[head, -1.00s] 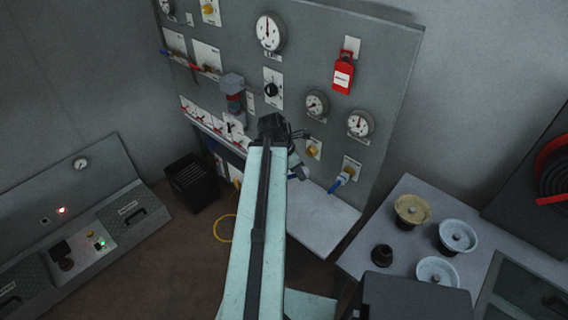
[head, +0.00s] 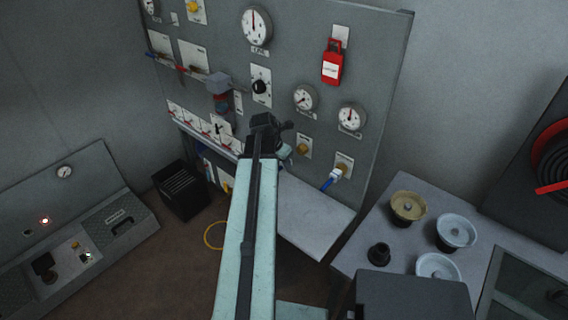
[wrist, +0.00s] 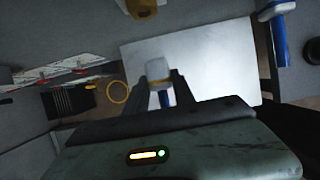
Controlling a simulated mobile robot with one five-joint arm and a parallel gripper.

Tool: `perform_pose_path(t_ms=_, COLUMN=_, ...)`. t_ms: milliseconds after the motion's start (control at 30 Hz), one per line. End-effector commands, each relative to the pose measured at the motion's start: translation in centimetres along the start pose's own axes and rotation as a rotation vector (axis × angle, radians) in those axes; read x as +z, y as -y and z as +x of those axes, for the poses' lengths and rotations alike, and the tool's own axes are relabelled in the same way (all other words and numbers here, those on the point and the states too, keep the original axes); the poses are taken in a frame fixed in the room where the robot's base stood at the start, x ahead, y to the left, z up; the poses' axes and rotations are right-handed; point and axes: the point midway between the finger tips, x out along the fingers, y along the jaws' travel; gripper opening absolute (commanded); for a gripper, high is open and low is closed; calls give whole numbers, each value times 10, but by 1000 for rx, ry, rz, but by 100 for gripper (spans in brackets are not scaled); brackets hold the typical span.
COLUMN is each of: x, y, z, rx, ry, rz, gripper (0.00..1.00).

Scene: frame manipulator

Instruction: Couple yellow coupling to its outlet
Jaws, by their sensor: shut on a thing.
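My gripper (wrist: 160,82) is shut on a small pale piece (wrist: 155,74) in the wrist view. A bit of blue (wrist: 168,97) shows below that piece, between the fingers. I see no clear yellow on the held piece. In the head view, my gripper (head: 284,150) is mostly hidden behind my arm, close to the panel's lower part. A yellow-brass fitting (head: 303,147) sits on a white plate on the panel, just right of my gripper. A yellow fitting also shows at the top of the wrist view (wrist: 142,8), beyond and apart from the held piece.
A blue-handled fitting (head: 335,178) juts from the panel at lower right. A bare grey shelf (head: 310,215) lies below. A red tag (head: 333,65) and gauges (head: 257,25) are on the panel. A black bin (head: 183,190) and a yellow loop (head: 214,235) are on the floor.

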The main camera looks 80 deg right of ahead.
Motion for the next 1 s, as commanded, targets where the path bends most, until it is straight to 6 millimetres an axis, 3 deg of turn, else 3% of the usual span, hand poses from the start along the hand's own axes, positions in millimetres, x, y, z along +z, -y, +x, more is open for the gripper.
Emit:
perform_pose_path(t_ms=267, x=8, y=0, z=3, rx=-1, ry=0, rz=2, gripper=0)
perform_pose_path(t_ms=800, x=52, y=0, z=22, rx=-1, ry=0, rz=3, gripper=0)
perform_pose_path(t_ms=1000, x=54, y=1, z=22, rx=-1, ry=0, rz=4, gripper=0)
